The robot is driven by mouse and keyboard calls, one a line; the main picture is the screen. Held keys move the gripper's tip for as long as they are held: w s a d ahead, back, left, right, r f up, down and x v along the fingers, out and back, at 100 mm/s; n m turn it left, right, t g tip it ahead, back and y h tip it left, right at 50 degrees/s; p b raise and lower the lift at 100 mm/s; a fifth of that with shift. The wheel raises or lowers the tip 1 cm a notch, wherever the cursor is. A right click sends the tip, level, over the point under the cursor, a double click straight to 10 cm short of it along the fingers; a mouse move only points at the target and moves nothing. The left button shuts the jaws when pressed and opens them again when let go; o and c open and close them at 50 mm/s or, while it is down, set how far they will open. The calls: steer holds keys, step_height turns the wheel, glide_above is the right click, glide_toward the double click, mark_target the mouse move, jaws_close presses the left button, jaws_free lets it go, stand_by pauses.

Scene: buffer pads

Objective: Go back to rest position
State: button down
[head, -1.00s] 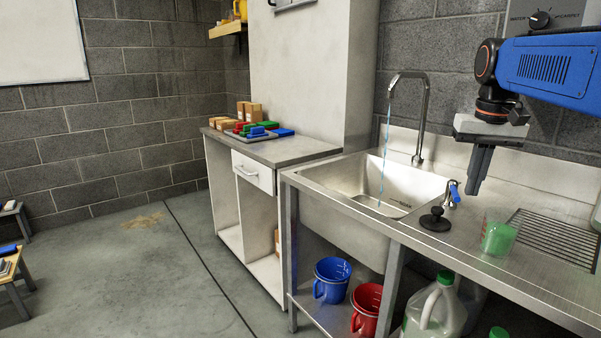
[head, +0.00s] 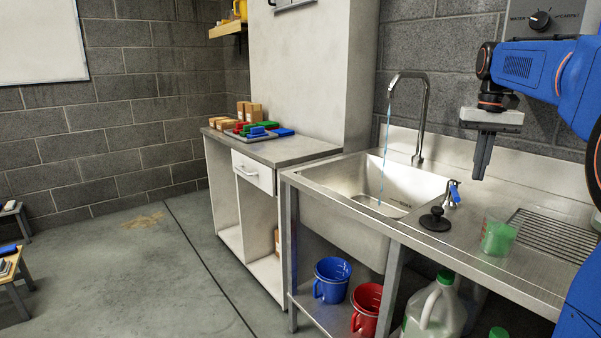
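My gripper (head: 482,157) hangs at the right of the head view, fingers pointing down, above the counter behind the blue-handled valve. Its two dark fingers look close together, with nothing seen between them. My blue arm reaches in from the right edge. The gripper is apart from the counter, the tap and the beaker.
Water runs from the tap (head: 421,110) into the sink (head: 335,185). A black plug (head: 435,220), a blue-handled valve (head: 453,192) and a beaker of green liquid (head: 497,236) are on the steel counter. Blue (head: 331,281) and red (head: 366,308) jugs stand below. Floor at left is open.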

steer(key=shift+f, duration=1.7)
steer(key=shift+f, duration=0.1)
stand_by(0.7)
steer(key=shift+f, duration=1.5)
steer(key=shift+s+a, duration=0.1)
steer(key=shift+a, duration=0.95)
